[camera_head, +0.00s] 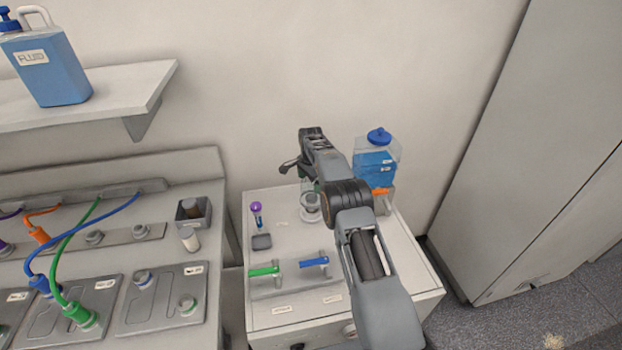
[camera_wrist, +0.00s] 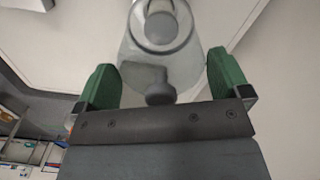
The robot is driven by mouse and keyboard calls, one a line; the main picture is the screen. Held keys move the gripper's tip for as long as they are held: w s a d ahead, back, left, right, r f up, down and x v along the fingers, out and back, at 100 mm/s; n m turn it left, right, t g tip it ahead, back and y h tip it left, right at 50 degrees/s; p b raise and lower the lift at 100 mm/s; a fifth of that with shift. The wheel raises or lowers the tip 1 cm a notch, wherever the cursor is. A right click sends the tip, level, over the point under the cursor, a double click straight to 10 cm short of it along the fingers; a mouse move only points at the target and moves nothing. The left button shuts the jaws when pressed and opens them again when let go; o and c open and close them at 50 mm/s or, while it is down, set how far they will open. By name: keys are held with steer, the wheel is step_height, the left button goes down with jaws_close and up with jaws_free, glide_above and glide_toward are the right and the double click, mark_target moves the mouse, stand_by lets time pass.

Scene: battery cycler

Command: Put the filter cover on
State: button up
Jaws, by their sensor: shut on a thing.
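My gripper (camera_wrist: 163,82) is shut on the clear filter cover (camera_wrist: 140,70), which sits between its two green fingers. The cover's dark knob (camera_wrist: 160,92) is close to the palm. In the wrist view a round grey and white filter fitting (camera_wrist: 160,28) shows beyond the cover. In the head view the fitting (camera_head: 311,209) stands on the white cabinet top, below my gripper. My arm hides part of this area. I cannot tell whether the cover touches the fitting.
A blue-filled tank (camera_head: 374,168) with a blue cap stands behind right of my arm. A purple-capped tube (camera_head: 256,215), a green handle (camera_head: 264,272) and a blue handle (camera_head: 314,262) are on the cabinet (camera_head: 285,309). A bench with cables is at left.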

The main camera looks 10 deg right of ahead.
mark_target(311, 198)
steer(key=shift+f+b, duration=1.7)
steer(key=shift+f, duration=1.45)
steer(key=shift+f+b, duration=0.25)
steer(key=shift+b, duration=0.25)
steer(key=o, duration=0.6)
steer(key=shift+o, duration=0.2)
steer(key=shift+r, duration=0.1)
steer(key=shift+r+p, duration=2.2)
steer(key=shift+r, duration=1.25)
